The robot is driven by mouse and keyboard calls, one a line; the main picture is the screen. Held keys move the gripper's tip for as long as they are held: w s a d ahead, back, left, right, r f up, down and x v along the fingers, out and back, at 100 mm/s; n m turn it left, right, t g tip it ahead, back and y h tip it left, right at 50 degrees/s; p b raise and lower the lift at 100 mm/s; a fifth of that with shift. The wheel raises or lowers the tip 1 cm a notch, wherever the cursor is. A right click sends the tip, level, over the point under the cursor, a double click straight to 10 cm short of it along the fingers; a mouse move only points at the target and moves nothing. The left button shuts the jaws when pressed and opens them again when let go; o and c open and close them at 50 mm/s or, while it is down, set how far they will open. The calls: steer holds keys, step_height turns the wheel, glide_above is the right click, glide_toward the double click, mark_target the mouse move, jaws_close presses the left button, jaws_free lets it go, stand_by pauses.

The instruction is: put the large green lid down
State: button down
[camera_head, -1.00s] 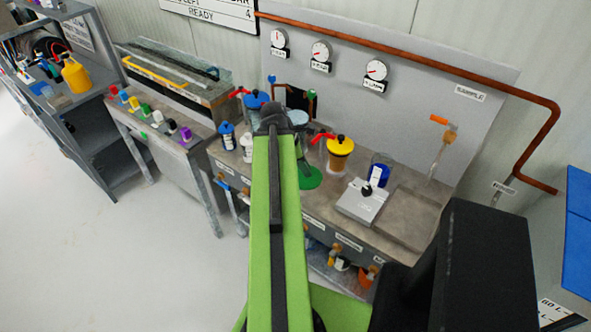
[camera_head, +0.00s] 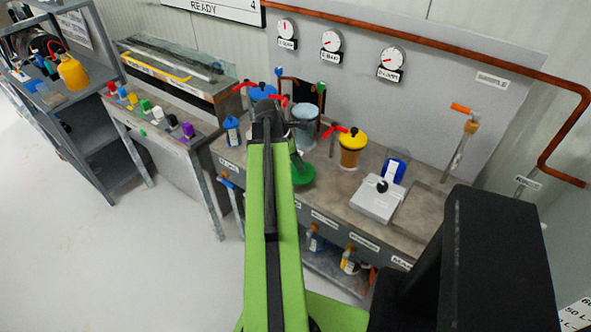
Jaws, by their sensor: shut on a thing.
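The large green lid (camera_head: 301,172) shows just right of my green arm, over the grey workbench (camera_head: 325,185), and looks tilted. My gripper (camera_head: 292,149) is mostly hidden behind the end of my arm and is shut on the lid. Whether the lid touches the bench I cannot tell. An open-looking grey-blue vessel (camera_head: 305,130) stands behind the lid. A vessel with a yellow lid (camera_head: 353,138) and red handle stands to the right, and a blue-lidded one (camera_head: 262,93) stands behind my arm's end.
A white box with a black knob (camera_head: 377,199) and a blue container (camera_head: 396,168) stand right on the bench. A small blue-and-white bottle (camera_head: 232,131) stands left. Gauges (camera_head: 331,41) hang on the back panel. Bare bench lies between the lid and white box.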

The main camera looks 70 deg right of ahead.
step_height(320, 180, down, 2)
steer(key=shift+f+b, duration=0.15)
steer(key=shift+b, duration=0.35)
steer(key=shift+w+a+r, duration=0.1)
steer(key=shift+w+r, duration=0.05)
steer(key=shift+r, duration=0.1)
steer(key=shift+f, duration=0.2)
steer(key=c, duration=1.2)
jaws_free()
steer(key=shift+r+p, duration=0.5)
steer(key=shift+p, duration=0.05)
steer(key=p+v, duration=1)
steer(key=v, duration=0.1)
steer(key=shift+w+a+r, duration=0.1)
steer(key=shift+w+r, duration=0.05)
